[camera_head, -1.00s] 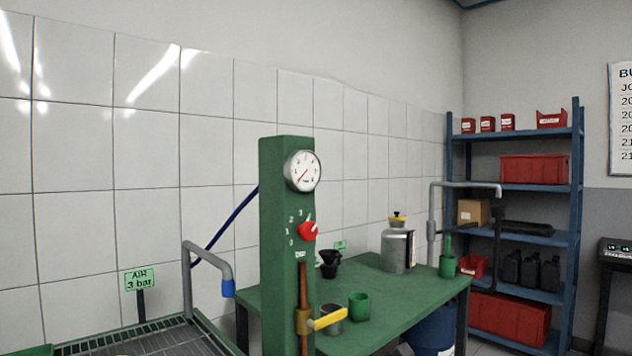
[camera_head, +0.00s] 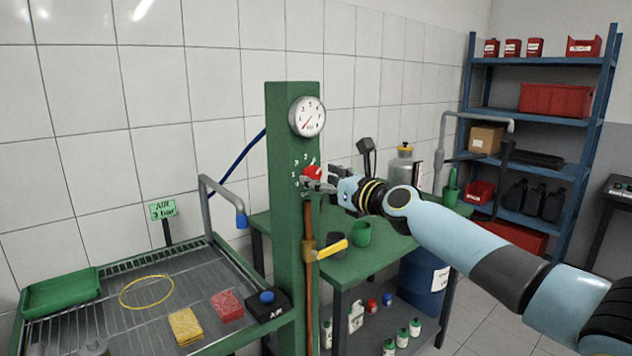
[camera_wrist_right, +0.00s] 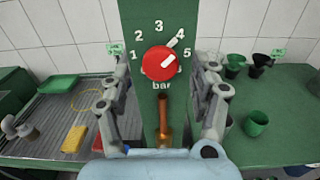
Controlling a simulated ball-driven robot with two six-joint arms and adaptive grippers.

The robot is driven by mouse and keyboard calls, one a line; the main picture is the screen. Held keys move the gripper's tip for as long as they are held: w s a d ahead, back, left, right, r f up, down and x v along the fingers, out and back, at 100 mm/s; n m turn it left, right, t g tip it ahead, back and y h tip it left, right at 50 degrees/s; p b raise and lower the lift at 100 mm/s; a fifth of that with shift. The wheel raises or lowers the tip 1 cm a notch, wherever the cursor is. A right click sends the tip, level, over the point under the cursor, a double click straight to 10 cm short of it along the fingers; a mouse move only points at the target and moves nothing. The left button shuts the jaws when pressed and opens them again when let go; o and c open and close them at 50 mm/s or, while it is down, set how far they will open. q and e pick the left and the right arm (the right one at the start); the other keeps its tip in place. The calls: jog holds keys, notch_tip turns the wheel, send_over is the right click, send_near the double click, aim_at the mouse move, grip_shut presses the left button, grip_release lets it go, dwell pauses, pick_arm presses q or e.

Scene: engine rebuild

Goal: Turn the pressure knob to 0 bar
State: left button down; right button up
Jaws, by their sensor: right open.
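The red pressure knob (camera_head: 312,172) sits on the front of a green post (camera_head: 290,230), below a white round gauge (camera_head: 307,117). In the right wrist view the knob (camera_wrist_right: 159,63) shows a white mark pointing up and right, toward the 4. Numbers 1 to 5 are readable around it; the 0 is not visible there. My right gripper (camera_head: 312,183) is at the knob. In the right wrist view its open fingers (camera_wrist_right: 163,70) stand on either side of the knob, with visible gaps. The gauge needle slants; its exact reading is too small to tell. My left gripper is not in view.
A yellow-handled valve (camera_head: 330,250) on a copper pipe juts out below the knob. A green table (camera_head: 385,262) with cups stands to the right. A grated tray (camera_head: 150,325) with sponges lies at the left. A blue shelf (camera_head: 535,125) stands behind at the right.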

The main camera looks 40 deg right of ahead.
jog(key=shift+w, duration=1.1)
jog(key=shift+c, duration=1)
jog(key=c, duration=1)
jog(key=shift+o, duration=0.2)
jog(key=shift+n, duration=0.3)
